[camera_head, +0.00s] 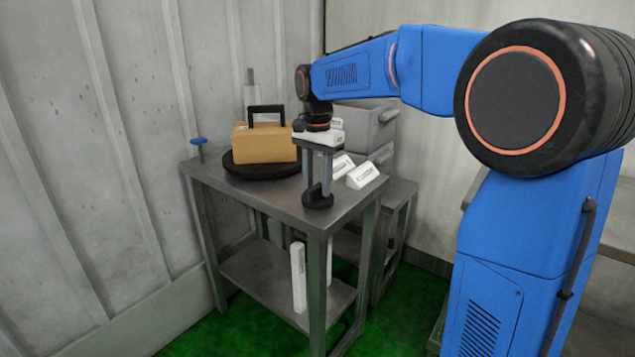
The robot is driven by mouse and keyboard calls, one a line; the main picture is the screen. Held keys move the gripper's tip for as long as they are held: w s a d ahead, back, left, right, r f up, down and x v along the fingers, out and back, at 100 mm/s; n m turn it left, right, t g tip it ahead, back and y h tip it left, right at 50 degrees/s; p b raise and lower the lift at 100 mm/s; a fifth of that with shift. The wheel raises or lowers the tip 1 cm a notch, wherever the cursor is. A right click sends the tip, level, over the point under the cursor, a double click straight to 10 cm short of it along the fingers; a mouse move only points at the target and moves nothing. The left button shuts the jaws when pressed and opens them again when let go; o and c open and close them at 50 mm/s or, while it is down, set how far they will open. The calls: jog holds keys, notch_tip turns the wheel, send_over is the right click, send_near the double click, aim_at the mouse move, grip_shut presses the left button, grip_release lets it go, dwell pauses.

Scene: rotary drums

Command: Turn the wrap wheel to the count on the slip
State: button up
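My gripper (318,190) points straight down over the front part of a grey metal table (232,185). Its two grey fingers stand apart, with a gap between them. Their tips are at or just above a small black round piece (318,202) on the tabletop; I cannot tell whether they touch it. A larger black round turntable (232,168) carries a brown box with a black handle (265,145). I cannot tell which round piece is the wrap wheel. Two white wedge-shaped cards (365,176) (343,166) stand right of my gripper; their print is too small to read.
A blue-topped knob (198,142) stands at the table's back left corner. Grey bins (365,122) stand on a second table behind, at the right. White upright pieces (298,277) stand on the lower shelf. A corrugated wall (90,150) is close on the left.

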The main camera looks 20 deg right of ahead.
grip_shut()
jog(key=shift+n, duration=0.3)
jog(key=n, duration=1.3)
jog(key=shift+n, duration=2.2)
